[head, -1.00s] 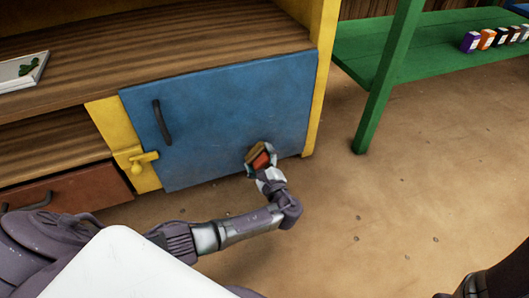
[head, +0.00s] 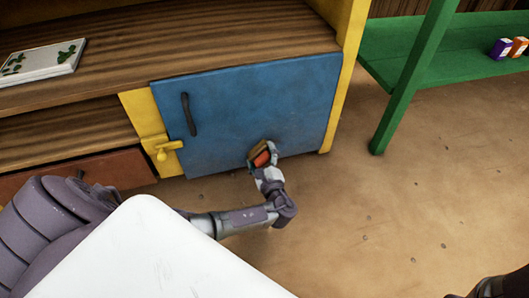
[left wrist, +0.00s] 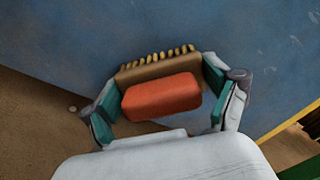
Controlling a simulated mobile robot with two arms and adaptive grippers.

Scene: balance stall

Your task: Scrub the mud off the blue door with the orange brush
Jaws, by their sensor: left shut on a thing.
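The blue door (head: 265,100) stands shut in the yellow frame, with a dark handle on its left side. In the head view I see faint darker smudges on it but no clear mud patch. My left gripper (head: 263,160) is at the door's lower part, right of its middle. It is shut on the orange brush (left wrist: 162,97), with a finger on each side of its brown block. The bristles point towards the blue door, which also shows in the left wrist view (left wrist: 120,30). I cannot tell whether they touch it.
A yellow latch (head: 166,148) sits left of the door. A reddish drawer (head: 95,170) is at the lower left. A white tray (head: 40,66) with green pieces lies on the wooden top. A green shelf (head: 440,60) with small boxes stands right. The floor between is clear.

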